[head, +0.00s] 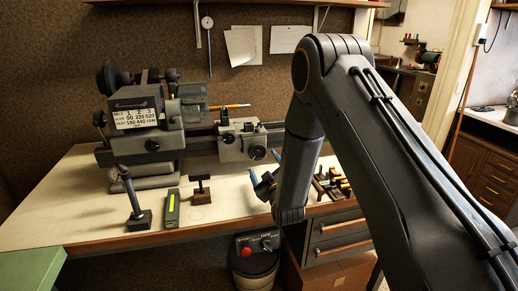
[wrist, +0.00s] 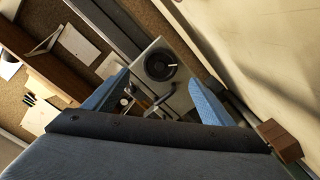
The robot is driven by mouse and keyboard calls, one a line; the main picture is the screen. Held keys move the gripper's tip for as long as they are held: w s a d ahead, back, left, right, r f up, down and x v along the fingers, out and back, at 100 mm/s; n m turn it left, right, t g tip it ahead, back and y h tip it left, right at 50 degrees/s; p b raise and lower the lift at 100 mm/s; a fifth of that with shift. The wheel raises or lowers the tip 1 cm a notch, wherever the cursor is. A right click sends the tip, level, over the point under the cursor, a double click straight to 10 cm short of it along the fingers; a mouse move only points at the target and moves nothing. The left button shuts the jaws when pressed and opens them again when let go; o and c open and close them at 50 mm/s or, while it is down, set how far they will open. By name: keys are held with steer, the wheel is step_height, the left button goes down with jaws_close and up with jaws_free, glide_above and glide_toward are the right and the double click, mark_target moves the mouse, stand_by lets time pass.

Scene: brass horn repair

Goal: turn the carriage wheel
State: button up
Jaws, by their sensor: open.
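The grey lathe carriage (head: 232,144) sits on the lathe bed at the middle of the bench. Its dark round carriage wheel (head: 258,152) is on the front face. My gripper (head: 265,165) has two blue fingers and is in front of the carriage, near the bench's front edge. In the wrist view my gripper (wrist: 158,77) is open, with the wheel showing between its fingertips. I cannot tell the remaining distance. No contact shows.
The lathe headstock (head: 155,120) stands to the left. Several small tools (head: 328,185) lie right of my gripper.

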mark_target(258, 153)
steer(key=shift+n, duration=0.3)
steer(key=p+x, duration=0.2)
steer(key=x, duration=0.5)
steer(key=shift+w+f, duration=0.1)
steer(key=shift+w, duration=0.3)
steer(key=shift+c, duration=0.3)
steer(key=c, duration=1)
